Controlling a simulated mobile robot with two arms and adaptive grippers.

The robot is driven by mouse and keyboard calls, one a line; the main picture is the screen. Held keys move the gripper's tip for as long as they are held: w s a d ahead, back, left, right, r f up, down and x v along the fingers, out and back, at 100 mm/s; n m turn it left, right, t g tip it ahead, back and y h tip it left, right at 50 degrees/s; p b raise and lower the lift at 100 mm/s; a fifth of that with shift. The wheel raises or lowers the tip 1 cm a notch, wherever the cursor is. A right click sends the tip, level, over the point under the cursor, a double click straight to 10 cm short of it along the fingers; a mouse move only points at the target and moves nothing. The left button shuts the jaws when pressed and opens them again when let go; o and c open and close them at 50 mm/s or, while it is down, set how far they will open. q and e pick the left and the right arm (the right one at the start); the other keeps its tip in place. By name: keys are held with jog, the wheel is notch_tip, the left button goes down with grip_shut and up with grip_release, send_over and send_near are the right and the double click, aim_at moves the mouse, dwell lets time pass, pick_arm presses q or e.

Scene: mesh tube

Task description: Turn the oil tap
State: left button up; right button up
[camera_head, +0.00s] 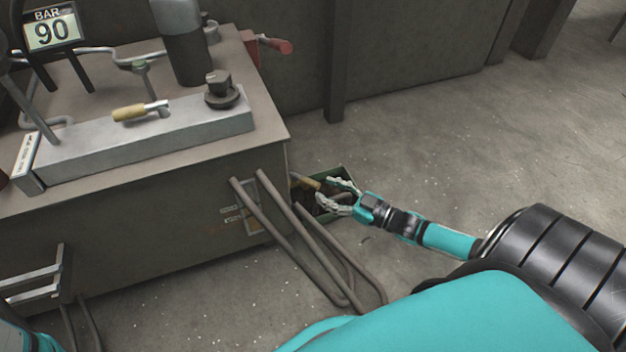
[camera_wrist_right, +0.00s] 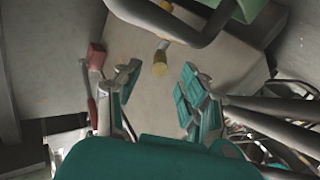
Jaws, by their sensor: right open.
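A lever tap with a yellow handle (camera_head: 306,182) sticks out past the right side of the bench, near my right gripper. The handle (camera_wrist_right: 160,66) also shows in the right wrist view, with its rounded end facing the camera. My right gripper (camera_head: 324,191) is open and empty, its fingers pointing toward the handle. In the wrist view the handle end appears between the open fingertips (camera_wrist_right: 160,84), apart from both. A second yellow-handled lever (camera_head: 131,112) lies on top of the grey block. No label tells which is the oil tap. My left gripper is out of view.
The bench (camera_head: 150,190) fills the left side. Bent metal tubes (camera_head: 300,240) lean at its front right corner, close to my right gripper. A green bin (camera_head: 347,173) stands on the floor behind the gripper. A red handle (camera_head: 275,46) sticks out farther back. Floor at right is clear.

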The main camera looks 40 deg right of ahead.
aim_at(313, 181)
jog(key=b+x, duration=0.2)
jog(key=x, duration=0.2)
jog(key=shift+w+f, duration=0.1)
jog(key=shift+w, duration=0.05)
jog(key=shift+w+a, duration=0.2)
jog(key=shift+w, duration=0.2)
grip_shut()
